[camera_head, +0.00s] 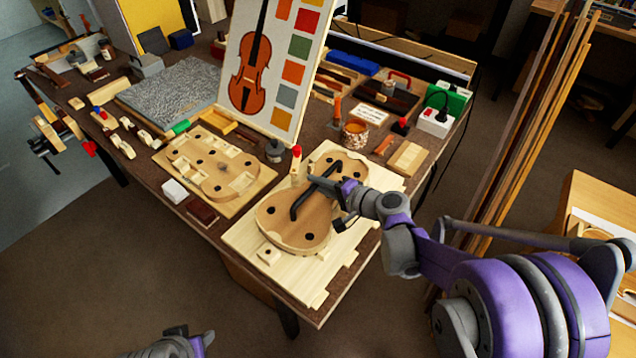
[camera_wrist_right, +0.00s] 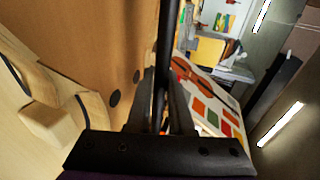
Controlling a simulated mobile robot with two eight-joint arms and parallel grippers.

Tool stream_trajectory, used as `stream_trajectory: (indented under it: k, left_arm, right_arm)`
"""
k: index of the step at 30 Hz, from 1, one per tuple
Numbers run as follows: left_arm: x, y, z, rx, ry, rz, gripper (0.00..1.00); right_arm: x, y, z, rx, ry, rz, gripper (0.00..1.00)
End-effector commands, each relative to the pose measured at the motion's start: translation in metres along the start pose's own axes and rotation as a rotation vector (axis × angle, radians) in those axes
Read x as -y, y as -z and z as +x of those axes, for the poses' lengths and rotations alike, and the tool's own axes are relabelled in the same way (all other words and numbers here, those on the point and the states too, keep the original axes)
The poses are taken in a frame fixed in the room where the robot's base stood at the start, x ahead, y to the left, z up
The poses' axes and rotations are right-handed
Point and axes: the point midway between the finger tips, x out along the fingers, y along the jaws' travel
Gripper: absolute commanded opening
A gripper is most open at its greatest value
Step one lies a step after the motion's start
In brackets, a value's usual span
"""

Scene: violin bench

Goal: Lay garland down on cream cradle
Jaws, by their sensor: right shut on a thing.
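The garland (camera_head: 290,228) is a violin-shaped tan wooden piece with dark round holes and a black bar handle (camera_head: 300,205) across its middle. It is over the cream cradle (camera_head: 312,287), a pale board with blocks and notched edges; whether it touches the board is hard to tell. My right gripper (camera_head: 327,184) is shut on the black handle. In the right wrist view the handle runs up between the fingers (camera_wrist_right: 162,112), with the garland's wood (camera_wrist_right: 100,40) at left. My left gripper (camera_head: 192,342) shows only partly at the bottom edge; its fingers are unclear.
A second pale board with a violin-shaped mould (camera_head: 235,208) lies left of the cradle. A violin picture panel (camera_head: 232,40) stands behind. A bottle (camera_head: 274,150), a red-topped post (camera_head: 296,160) and a wooden block (camera_head: 407,160) are near the cradle.

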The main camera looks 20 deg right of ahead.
Motion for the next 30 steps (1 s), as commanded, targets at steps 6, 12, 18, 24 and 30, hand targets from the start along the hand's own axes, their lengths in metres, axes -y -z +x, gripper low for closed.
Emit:
stream_trajectory:
  k: [6, 12, 18, 24, 30]
  left_arm:
    - [0.0000, -0.0009, 0.0016, 0.001, 0.000, 0.000, 0.50]
    - [0.0000, -0.0008, 0.0016, 0.001, 0.000, 0.000, 0.50]
    - [0.0000, -0.0009, 0.0016, 0.001, 0.000, 0.000, 0.50]
    - [0.0000, -0.0009, 0.0016, 0.001, 0.000, 0.000, 0.50]
    - [0.0000, -0.0007, 0.0013, 0.000, 0.000, 0.000, 0.50]
  right_arm:
    - [-0.0016, 0.0000, 0.0007, 0.000, 0.001, 0.001, 0.00]
    - [-0.0016, 0.0000, 0.0007, 0.000, 0.001, 0.001, 0.00]
    - [-0.0016, 0.0000, 0.0007, 0.000, 0.001, 0.001, 0.45]
    - [-0.0018, 0.0000, 0.0007, 0.000, 0.000, 0.000, 0.54]
    - [-0.0023, 0.0003, -0.0025, -0.001, -0.001, 0.000, 0.54]
